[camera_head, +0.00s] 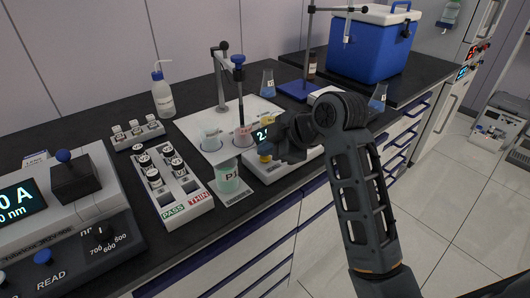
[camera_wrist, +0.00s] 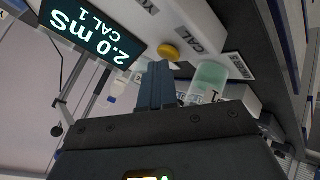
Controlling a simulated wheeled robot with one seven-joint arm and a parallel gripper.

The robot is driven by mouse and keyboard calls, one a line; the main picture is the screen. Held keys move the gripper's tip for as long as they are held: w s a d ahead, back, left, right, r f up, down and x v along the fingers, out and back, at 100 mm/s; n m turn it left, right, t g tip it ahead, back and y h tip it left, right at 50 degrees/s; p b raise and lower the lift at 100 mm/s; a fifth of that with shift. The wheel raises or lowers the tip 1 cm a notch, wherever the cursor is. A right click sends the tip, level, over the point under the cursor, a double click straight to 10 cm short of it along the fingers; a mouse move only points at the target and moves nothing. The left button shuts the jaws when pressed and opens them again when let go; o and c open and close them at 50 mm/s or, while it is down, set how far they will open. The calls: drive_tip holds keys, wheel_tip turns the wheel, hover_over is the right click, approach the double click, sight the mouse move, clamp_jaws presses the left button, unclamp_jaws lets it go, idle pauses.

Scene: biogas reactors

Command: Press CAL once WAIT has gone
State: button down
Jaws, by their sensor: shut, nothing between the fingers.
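The meter (camera_head: 256,172) is a pale box on the bench, partly hidden behind my arm. Its dark display (camera_wrist: 92,35) reads "2.0 mS" and "CAL 1" in the wrist view; no WAIT shows on it. The round yellow button (camera_wrist: 168,52) sits beside the CAL lettering (camera_wrist: 197,38) on the pale panel. My gripper (camera_wrist: 157,68) is shut and empty, its fingertips close to the yellow button in the wrist view. I cannot tell whether they touch it. In the head view my wrist covers part of the display.
A beaker of green liquid marked P1 (camera_head: 227,178) stands just left of the meter. A probe stand (camera_head: 220,80) with beakers is behind it. A vial rack (camera_head: 186,206) and a device with a READ button (camera_head: 50,232) are at left. A blue cooler (camera_head: 368,48) stands at back right.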

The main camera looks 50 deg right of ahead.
sight(268, 159)
drive_tip(key=shift+r, duration=0.1)
drive_tip(key=shift+r+p, duration=1.2)
drive_tip(key=shift+p, duration=0.15)
wheel_tip(268, 159, up, 5)
drive_tip(key=p, duration=0.5)
idle(0.5)
